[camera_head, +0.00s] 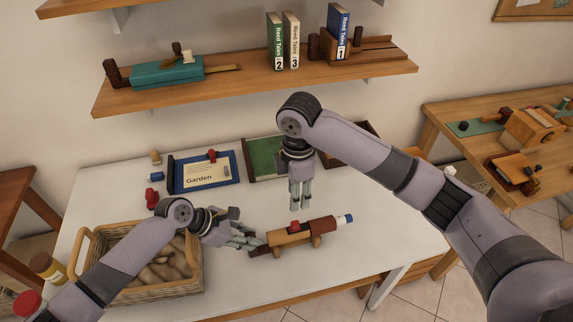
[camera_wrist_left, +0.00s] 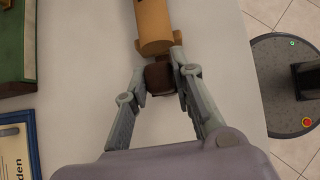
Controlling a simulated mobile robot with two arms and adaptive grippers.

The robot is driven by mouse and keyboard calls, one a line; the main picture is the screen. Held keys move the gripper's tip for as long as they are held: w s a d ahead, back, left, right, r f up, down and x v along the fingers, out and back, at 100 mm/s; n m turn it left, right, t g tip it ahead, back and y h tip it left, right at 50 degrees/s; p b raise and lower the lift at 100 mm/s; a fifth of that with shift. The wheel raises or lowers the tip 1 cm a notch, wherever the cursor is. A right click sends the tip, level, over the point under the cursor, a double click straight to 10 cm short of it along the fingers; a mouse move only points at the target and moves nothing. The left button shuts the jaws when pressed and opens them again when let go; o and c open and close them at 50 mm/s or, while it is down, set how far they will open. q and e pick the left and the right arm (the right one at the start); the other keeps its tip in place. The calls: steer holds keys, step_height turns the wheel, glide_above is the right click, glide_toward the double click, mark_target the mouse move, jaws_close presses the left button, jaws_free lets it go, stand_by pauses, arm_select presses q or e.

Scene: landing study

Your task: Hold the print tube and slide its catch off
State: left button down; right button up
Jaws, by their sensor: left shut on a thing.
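The print tube (camera_head: 322,225) lies on a wooden rest on the white table, with a dark brown left end and a white and blue right end. A small red piece (camera_head: 294,226), which looks like the catch, sits on its top. My left gripper (camera_head: 256,243) is shut on the tube's dark end. In the left wrist view the fingers press both sides of that brown end (camera_wrist_left: 158,76), with the tan tube (camera_wrist_left: 154,30) beyond. My right gripper (camera_head: 300,207) points down just behind the tube, apart from it. Its fingers look close together; their opening is unclear.
A wicker basket (camera_head: 197,278) of brown items stands at left, partly behind my left arm. A blue-framed Garden board (camera_head: 232,158) and a green board (camera_head: 262,153) lie at the back. A shelf (camera_head: 235,88) hangs above. The white table (camera_head: 395,232) is clear right of the tube.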

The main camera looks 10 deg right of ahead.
stand_by(0.4)
arm_select(q)
steer(key=c, duration=1.3)
jaws_free()
